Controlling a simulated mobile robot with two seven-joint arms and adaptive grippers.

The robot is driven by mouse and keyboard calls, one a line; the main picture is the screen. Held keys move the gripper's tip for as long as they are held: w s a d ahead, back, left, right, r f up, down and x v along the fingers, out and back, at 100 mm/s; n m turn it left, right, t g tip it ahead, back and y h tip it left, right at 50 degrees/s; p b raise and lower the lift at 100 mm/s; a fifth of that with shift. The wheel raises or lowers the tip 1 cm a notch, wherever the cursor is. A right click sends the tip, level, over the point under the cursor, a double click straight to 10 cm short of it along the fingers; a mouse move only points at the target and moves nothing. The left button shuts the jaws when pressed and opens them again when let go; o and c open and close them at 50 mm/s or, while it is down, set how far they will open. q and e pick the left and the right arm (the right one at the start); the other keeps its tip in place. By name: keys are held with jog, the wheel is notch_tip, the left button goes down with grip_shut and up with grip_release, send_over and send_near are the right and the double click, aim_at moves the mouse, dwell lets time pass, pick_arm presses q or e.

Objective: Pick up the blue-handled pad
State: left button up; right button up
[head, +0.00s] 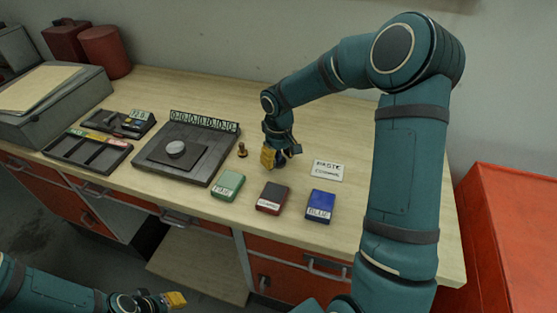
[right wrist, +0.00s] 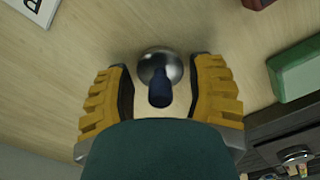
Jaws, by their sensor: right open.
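The blue-handled pad shows in the right wrist view as a round silver base with a dark blue handle (right wrist: 159,88). It stands on the wooden bench between the two yellow fingers of my right gripper (right wrist: 162,95). The fingers are open, with a gap on each side of the pad. In the head view my right gripper (head: 276,157) is low over the bench and largely hides the pad. My left gripper (head: 173,299) is at the lower left, below the bench front; its finger opening is not clear.
Green (head: 228,186), dark red (head: 271,198) and blue (head: 321,206) boxes stand along the bench front. A small brown stamp (head: 242,150) is left of the right gripper, a white card (head: 327,171) right. A dark plate device (head: 190,140) and divided tray (head: 88,150) lie left.

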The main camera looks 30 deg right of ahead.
jog(key=shift+o, duration=0.2)
grip_shut()
notch_tip(320, 180, up, 10)
jog(key=shift+r+p, duration=0.1)
jog(key=shift+p, duration=0.55)
